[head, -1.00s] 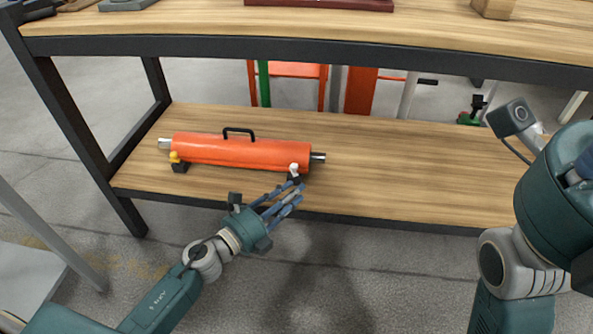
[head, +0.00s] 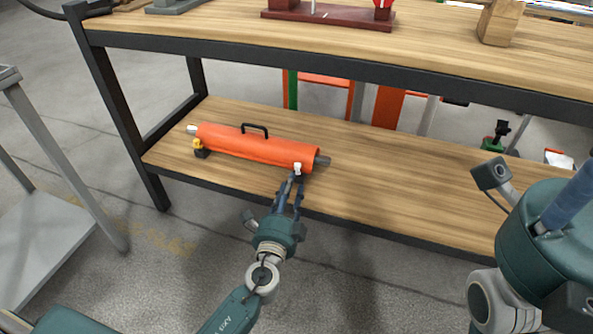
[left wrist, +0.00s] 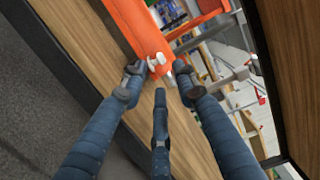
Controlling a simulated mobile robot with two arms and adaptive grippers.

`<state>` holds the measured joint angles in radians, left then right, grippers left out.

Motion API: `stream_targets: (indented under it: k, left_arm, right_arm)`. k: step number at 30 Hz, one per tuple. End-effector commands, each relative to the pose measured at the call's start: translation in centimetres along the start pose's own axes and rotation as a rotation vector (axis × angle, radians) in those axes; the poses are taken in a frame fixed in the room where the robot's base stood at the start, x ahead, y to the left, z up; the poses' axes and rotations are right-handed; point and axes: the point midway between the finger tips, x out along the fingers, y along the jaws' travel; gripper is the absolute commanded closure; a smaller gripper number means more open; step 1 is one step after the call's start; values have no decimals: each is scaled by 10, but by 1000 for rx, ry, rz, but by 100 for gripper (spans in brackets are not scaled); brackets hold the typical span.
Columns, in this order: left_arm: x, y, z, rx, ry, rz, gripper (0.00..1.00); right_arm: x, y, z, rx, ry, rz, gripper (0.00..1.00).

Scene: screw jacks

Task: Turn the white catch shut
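The white catch (head: 298,168) sits at the right front end of an orange cylinder (head: 250,145) that lies on the lower wooden shelf. In the left wrist view the white catch (left wrist: 157,61) shows just beyond my fingertips, roughly between them. My left gripper (head: 291,184) is at the shelf's front edge, close to the catch. Its fingers (left wrist: 158,80) are spread apart with nothing clearly held. I cannot tell whether a fingertip touches the catch. My right gripper (head: 568,200) shows only in part at the right edge, with a blue finger visible.
A yellow catch (head: 197,144) on a black block is at the cylinder's left end. A black handle (head: 254,128) stands on top. The lower shelf (head: 400,180) is bare to the right. A grey frame (head: 70,170) stands at left.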

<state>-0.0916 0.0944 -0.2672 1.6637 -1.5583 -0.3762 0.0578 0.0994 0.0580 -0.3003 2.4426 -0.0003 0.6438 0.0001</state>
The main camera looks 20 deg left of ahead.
Motion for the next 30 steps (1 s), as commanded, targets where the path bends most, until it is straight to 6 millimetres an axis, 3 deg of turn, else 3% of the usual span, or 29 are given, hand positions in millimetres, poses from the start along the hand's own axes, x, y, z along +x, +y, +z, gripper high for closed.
stream_targets:
  k: [6,12,24,28,30]
  left_arm:
    - [44,0,0,-1,0,-1,70]
    - [68,1,0,1,1,1,70]
    - [76,1,0,0,2,2,70]
    - [76,1,0,0,2,2,96]
    - [76,1,0,0,2,2,100]
  right_arm:
    - [-2,-1,-1,-1,4,-4,70]
    - [1,-2,-1,-3,12,-11,70]
    - [7,-1,-6,-3,35,-5,70]
    - [7,-1,-6,-3,35,-5,70]
    - [7,-1,-6,-3,35,-5,70]
